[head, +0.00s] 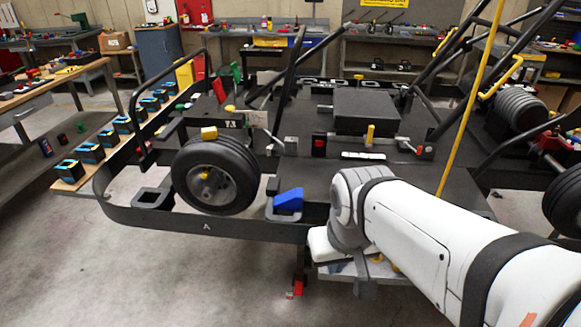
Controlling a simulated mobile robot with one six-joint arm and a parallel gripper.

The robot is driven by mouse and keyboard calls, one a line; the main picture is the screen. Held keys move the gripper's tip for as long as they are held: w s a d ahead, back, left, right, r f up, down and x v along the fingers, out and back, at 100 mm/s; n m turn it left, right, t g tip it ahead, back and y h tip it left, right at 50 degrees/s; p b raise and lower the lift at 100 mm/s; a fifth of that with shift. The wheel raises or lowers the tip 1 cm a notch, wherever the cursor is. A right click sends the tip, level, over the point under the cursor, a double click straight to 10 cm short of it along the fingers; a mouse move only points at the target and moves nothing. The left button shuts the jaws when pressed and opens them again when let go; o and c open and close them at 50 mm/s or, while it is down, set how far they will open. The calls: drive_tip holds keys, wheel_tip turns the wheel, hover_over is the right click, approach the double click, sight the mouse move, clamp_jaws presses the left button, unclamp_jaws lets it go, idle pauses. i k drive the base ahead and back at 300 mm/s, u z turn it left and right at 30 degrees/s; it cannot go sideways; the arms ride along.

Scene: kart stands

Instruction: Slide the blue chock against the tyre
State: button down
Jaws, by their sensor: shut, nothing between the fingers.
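The blue chock (288,201) sits on the dark deck of the kart stand (245,232), close to its front edge. The black tyre (216,175) stands upright to its left, with a visible gap between them. My white arm reaches in from the lower right, and its wrist is just right of and in front of the chock. My gripper (296,289) appears as a dark, partly hidden shape with red tips, below and in front of the deck edge. It is shut and empty, apart from the chock.
An open black block (152,197) lies on the deck left of the tyre. Tube bars rise behind, and a yellow pole (468,100) stands at the right. A side bench (75,184) with several blue-black boxes is at the left.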

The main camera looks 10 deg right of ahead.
sight(292, 199)
drive_tip(key=z, duration=3.5)
drive_tip(key=k, duration=2.1)
drive_tip(key=u, duration=1.7)
drive_tip(key=i, duration=0.95)
